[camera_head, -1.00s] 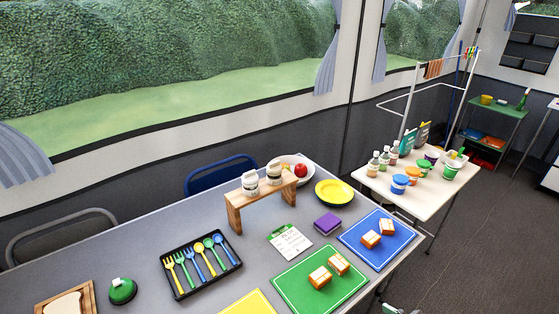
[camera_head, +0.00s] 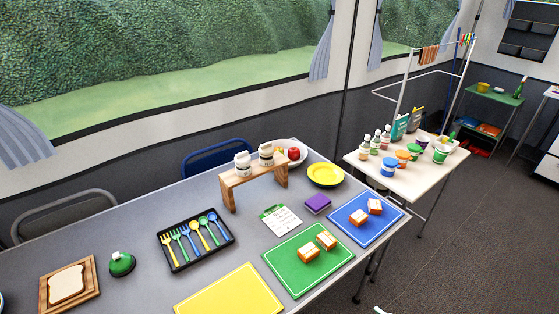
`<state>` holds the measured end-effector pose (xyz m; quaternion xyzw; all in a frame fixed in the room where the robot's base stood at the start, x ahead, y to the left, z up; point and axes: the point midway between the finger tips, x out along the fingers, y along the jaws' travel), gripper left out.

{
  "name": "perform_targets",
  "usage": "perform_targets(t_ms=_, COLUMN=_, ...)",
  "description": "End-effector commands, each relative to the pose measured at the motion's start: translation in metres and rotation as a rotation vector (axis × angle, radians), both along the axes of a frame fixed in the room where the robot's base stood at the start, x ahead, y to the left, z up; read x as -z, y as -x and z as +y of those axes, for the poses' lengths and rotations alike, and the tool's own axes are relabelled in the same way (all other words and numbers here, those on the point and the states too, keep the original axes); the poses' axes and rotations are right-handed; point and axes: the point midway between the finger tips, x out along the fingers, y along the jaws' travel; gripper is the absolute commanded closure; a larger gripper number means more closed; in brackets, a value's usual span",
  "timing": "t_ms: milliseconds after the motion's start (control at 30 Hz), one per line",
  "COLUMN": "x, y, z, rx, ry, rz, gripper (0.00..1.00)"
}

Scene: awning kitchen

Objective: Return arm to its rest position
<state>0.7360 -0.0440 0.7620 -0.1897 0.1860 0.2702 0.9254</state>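My gripper and arm are not clearly in view; only a small pale piece shows at the bottom edge, right of centre, and I cannot tell what it is. The grey table (camera_head: 150,216) fills the lower left and middle. On it lie a green mat (camera_head: 292,284) with two orange-and-white boxes (camera_head: 309,252), a blue mat (camera_head: 355,234) with two similar boxes (camera_head: 358,217), and a bare yellow mat (camera_head: 232,296).
A black cutlery tray (camera_head: 178,264), a purple sponge (camera_head: 317,204), a wooden riser (camera_head: 229,198) with two jars and a bread board (camera_head: 90,289) stand on the table. A white side table (camera_head: 432,180) holds bottles and tubs. Dark floor (camera_head: 470,250) is open at right.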

Motion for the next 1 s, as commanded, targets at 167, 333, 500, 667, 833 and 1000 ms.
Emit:
perform_targets(t_ms=167, x=0.02, y=0.029, z=0.013, rx=-0.013, ry=0.179, rz=-0.038, gripper=0.13)
perform_targets(t_ms=333, x=0.038, y=0.074, z=0.025, rx=-0.06, ry=0.474, rz=-0.097, gripper=0.13)
perform_targets(t_ms=500, x=0.041, y=0.126, z=0.03, rx=-0.149, ry=0.825, rz=-0.163, gripper=0.13)
perform_targets(t_ms=667, x=0.028, y=0.174, z=0.032, rx=-0.27, ry=1.164, rz=-0.231, gripper=0.13)
perform_targets(t_ms=833, x=0.0, y=0.222, z=0.031, rx=-0.426, ry=1.529, rz=-0.32, gripper=0.13)
perform_targets(t_ms=1000, x=-0.042, y=0.263, z=0.033, rx=-0.601, ry=1.895, rz=-0.432, gripper=0.13)
